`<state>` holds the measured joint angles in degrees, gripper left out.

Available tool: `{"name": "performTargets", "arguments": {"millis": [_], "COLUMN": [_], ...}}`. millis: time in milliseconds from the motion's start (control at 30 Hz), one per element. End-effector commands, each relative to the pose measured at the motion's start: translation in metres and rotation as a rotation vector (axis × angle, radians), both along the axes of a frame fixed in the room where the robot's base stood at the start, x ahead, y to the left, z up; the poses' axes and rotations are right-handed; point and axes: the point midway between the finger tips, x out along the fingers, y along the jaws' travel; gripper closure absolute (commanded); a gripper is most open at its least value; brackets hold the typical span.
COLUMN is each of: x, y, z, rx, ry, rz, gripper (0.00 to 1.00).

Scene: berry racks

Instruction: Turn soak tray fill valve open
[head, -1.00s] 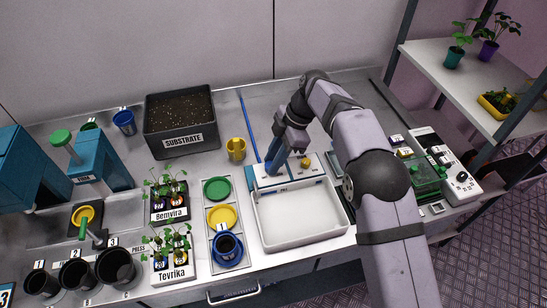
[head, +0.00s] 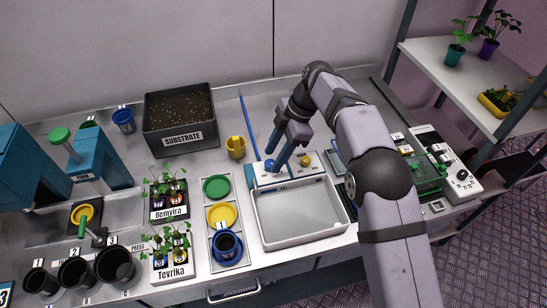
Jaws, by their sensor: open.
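The white soak tray (head: 299,235) stands at the front of the bench, with a white valve block (head: 290,178) along its back edge. The block bears a blue valve knob (head: 270,165) on the left and a yellow knob (head: 305,160) on the right. The tray's inside looks grey, as if liquid covers its floor. My gripper (head: 287,158) is open and empty, pointing down just above and right of the blue knob. One finger partly overlaps the knob in this view; I cannot tell whether they touch. The knob's exact angle is hard to read.
A yellow cup (head: 236,148) and a black substrate bin (head: 181,120) stand behind left. A rack with green and yellow saucers and a blue cup (head: 228,244) is left of the tray. A green device (head: 428,177) stands to the right.

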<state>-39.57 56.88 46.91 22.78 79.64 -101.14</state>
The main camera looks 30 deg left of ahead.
Motion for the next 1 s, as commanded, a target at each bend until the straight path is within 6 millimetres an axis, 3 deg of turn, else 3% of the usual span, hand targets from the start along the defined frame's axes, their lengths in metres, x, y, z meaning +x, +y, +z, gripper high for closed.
{"name": "performTargets", "arguments": {"millis": [400,1000], "x": [0.015,0.016], "y": [-0.014,-0.016], "z": [0.047,0.053], "rx": [0.001,-0.001], "ry": [-0.002,-0.001], "rz": [-0.001,0.0], "gripper": [0.56,0.56]}}
